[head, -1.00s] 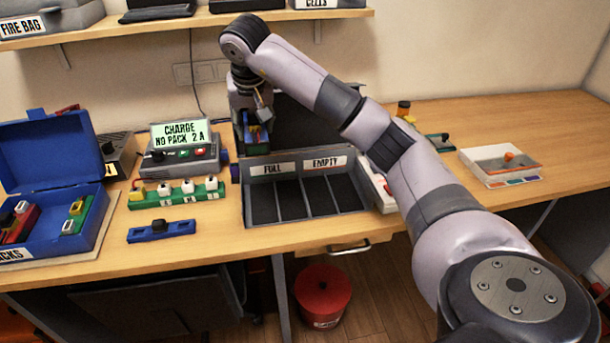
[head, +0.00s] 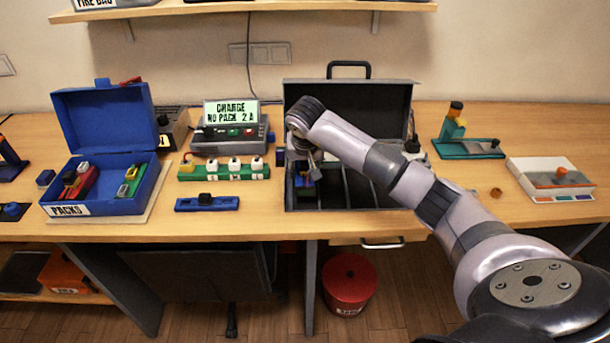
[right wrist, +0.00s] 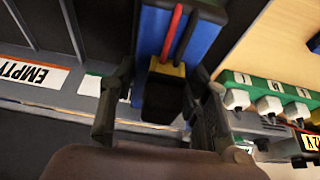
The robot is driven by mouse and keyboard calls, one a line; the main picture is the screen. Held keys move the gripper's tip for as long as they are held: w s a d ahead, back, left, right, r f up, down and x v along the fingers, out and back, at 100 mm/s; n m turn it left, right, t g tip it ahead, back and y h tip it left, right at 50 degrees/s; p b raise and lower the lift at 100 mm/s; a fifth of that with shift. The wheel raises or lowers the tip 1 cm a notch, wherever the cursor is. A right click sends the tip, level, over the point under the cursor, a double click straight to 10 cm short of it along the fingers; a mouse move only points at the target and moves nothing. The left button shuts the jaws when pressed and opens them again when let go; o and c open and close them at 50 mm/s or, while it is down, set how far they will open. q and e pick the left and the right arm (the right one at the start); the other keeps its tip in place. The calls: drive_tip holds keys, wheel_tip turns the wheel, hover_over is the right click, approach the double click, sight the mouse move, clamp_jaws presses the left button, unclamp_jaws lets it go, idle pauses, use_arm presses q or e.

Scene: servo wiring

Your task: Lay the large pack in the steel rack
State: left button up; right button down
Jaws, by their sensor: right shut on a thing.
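The steel rack (head: 333,190) is a grey open case with dark compartments and a raised dark lid. A blue pack with a yellow connector and red and black leads (right wrist: 150,35) is held upright between the fingers of my right gripper (right wrist: 162,85). In the head view my right gripper (head: 303,178) is at the rack's left end, over or in the leftmost compartment. The pack is mostly hidden there, and I cannot tell whether it touches the rack floor. In the right wrist view the rack's EMPTY label (right wrist: 30,72) shows at the left. My left gripper is not in view.
A blue PACKS box (head: 135,205) with an open lid holds smaller packs. A charger (head: 230,140), a green strip with white plugs (head: 225,172) and a blue block (head: 207,204) stand left of the rack. A white tray (head: 550,180) and teal stand (head: 468,149) are to the right.

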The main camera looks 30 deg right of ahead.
sight(305, 176)
wheel_tip(305, 176, down, 3)
drive_tip(key=shift+p, duration=0.35)
drive_tip(key=shift+f, duration=0.2)
drive_tip(key=c, duration=1.4)
unclamp_jaws()
drive_tip(key=shift+f, duration=0.25)
drive_tip(key=shift+o, duration=1.1)
drive_tip(key=shift+r, duration=0.1)
drive_tip(key=shift+r, duration=0.25)
drive_tip(key=b+v, duration=0.2)
drive_tip(key=v, duration=0.9)
drive_tip(key=shift+s+a+r, duration=0.1)
drive_tip(key=shift+s+r, duration=0.1)
drive_tip(key=shift+r, duration=0.15)
